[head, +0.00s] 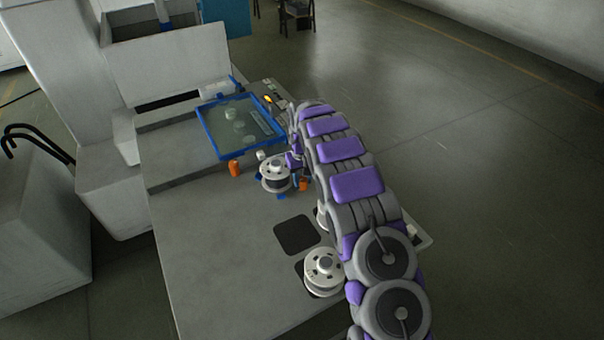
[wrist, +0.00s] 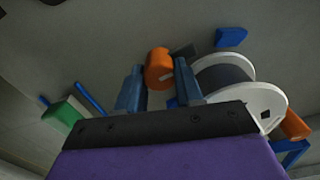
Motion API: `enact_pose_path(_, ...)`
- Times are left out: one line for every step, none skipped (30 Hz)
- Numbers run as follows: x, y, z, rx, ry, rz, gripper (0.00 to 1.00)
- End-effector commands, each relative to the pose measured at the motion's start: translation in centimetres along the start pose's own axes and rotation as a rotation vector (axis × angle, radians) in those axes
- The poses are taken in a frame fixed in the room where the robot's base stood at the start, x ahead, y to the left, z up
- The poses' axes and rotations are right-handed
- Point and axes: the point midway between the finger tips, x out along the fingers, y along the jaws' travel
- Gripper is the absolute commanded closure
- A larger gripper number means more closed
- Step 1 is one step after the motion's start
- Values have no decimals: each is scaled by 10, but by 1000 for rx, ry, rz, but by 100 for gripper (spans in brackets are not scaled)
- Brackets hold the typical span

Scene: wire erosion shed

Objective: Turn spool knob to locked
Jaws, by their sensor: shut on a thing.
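An orange knob (wrist: 158,68) sits between the two blue-grey fingers of my gripper (wrist: 159,80) in the wrist view, and the gripper is shut on it. In the head view my gripper (head: 298,170) is partly hidden by my arm, at the right of a white-flanged spool (head: 275,175). An orange piece (head: 304,184) shows beside it, low on the spool's right. The same spool (wrist: 262,100) stands just right of the fingers in the wrist view. No lock marking is readable.
A blue-framed tray (head: 205,137) with pale round items lies behind the spool. Another orange piece (head: 235,168) stands left of the spool. A second white spool (head: 322,270) is on a dark pad nearer me. A green block (wrist: 65,115) shows at left. The grey table's left front is clear.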

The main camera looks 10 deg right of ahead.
Motion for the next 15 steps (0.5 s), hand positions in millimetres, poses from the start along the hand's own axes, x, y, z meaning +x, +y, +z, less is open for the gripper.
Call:
enact_pose_path(-6, -1, -3, 43, 10, 1, 95)
enact_pose_path(-6, -1, -3, 71, 10, 0, 95)
enact_pose_path(-5, -1, -3, 110, 9, 0, 95)
enact_pose_path(-5, 0, -3, 139, 9, -1, 95)
enact_pose_path(-5, 0, -2, 167, 9, 0, 95)
enact_pose_path(-5, 0, -2, 204, 8, 0, 95)
enact_pose_path(-5, 0, -2, 232, 8, 0, 95)
enact_pose_path(-5, 0, -2, 261, 8, 0, 95)
enact_pose_path(-5, 0, -2, 300, 7, -1, 95)
enact_pose_path(-5, 0, -2, 329, 8, -1, 95)
enact_pose_path(-5, 0, -2, 357, 7, -2, 95)
enact_pose_path(-4, 0, -2, 394, 7, -1, 95)
enact_pose_path(-4, 0, -2, 422, 8, -1, 95)
enact_pose_path(-4, 0, -2, 451, 8, -1, 95)
enact_pose_path(-4, 1, -2, 488, 8, -1, 95)
